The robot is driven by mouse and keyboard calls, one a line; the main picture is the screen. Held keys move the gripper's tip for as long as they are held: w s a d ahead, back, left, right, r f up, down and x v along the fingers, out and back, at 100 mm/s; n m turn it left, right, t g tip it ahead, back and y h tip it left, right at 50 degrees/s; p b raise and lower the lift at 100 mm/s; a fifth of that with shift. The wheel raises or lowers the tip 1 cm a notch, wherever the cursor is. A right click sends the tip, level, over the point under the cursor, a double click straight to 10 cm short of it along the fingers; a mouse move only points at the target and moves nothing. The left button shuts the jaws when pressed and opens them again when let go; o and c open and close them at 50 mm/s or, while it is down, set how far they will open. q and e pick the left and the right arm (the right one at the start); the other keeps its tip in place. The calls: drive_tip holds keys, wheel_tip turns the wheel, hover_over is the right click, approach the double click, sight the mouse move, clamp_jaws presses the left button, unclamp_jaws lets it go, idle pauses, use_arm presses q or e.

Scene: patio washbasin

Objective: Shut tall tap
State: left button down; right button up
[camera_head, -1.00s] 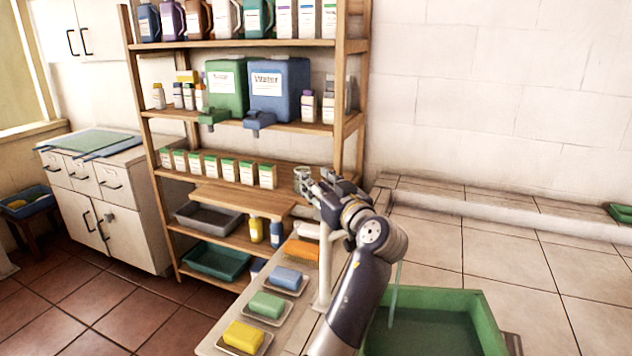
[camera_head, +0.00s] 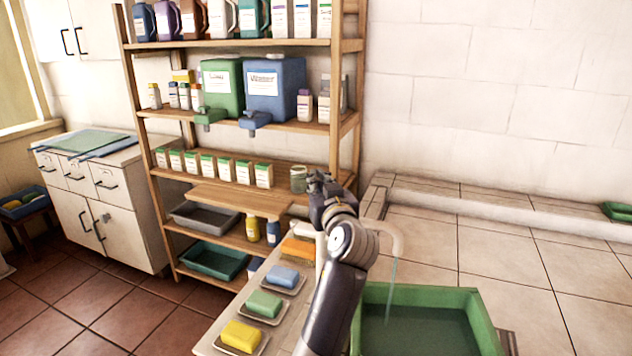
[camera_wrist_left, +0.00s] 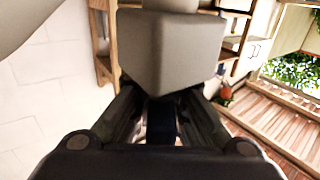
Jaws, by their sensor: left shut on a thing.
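The tall tap's pale curved spout (camera_head: 397,238) rises behind my left forearm. A thin stream of water (camera_head: 393,283) runs from it into the green basin (camera_head: 470,303). My left gripper (camera_head: 318,184) is at the top of the tap, and my arm hides much of the post. In the left wrist view, my left gripper (camera_wrist_left: 160,112) is shut on a dark blue tap handle (camera_wrist_left: 162,122), just below a grey block (camera_wrist_left: 175,45) of the tap. The pale spout also shows there at the upper left (camera_wrist_left: 30,20). My right gripper is not in view.
Soap bars on dishes, such as the yellow one (camera_head: 241,336), line the counter left of my arm. A wooden shelf (camera_head: 240,43) with bottles and a glass jar (camera_head: 298,178) stands behind.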

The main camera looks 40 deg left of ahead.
use_arm(q)
drive_tip(key=shift+w+d+r+m+t+h+p, duration=0.1)
drive_tip(key=shift+w+d+m+t+h+p, duration=0.15)
drive_tip(key=shift+m+t+h+p, duration=1)
drive_tip(key=shift+w+d+f+m+t+h+p, duration=0.15)
drive_tip(key=shift+d+m+t+h+p, duration=0.35)
drive_tip(key=shift+m+h+p, duration=0.9)
drive_tip(key=shift+w+d+r+m+t+h+p, duration=0.2)
drive_tip(key=shift+m+t+h+p, duration=0.75)
drive_tip(key=shift+h+p, duration=0.8)
drive_tip(key=shift+h+b, duration=0.3)
drive_tip(key=c, duration=1.6)
unclamp_jaws()
drive_tip(key=shift+w+d+f, duration=0.1)
drive_tip(key=shift+w+f, duration=0.05)
drive_tip(key=shift+f, duration=0.05)
drive_tip(key=v, duration=1.2)
drive_tip(key=shift+f, duration=0.1)
